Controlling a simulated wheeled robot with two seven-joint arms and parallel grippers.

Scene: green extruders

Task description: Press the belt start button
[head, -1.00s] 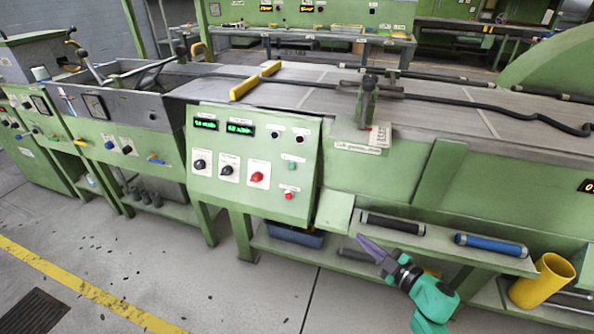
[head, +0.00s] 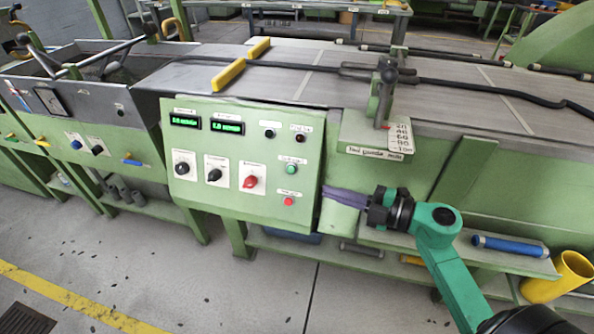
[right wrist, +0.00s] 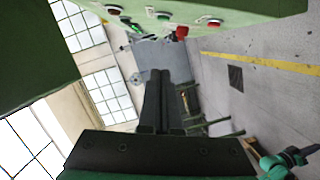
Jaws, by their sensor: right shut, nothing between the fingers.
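The control panel (head: 240,165) is a green sloped box at the front of the conveyor. On its right side a green button (head: 292,169) sits above a red button (head: 289,201); their small labels are too blurred to read. My right gripper (head: 326,193) is shut and empty, its fingertips by the panel's right edge, right of both buttons. Whether they touch the panel I cannot tell. In the right wrist view, its closed fingers (right wrist: 163,75) point past the panel's underside, with knobs and buttons at the top. Part of my left arm shows there at lower right; its jaws (right wrist: 303,154) are unclear.
Two dark buttons (head: 269,133) are above the green one. A lever post (head: 382,95) rises right of the panel.

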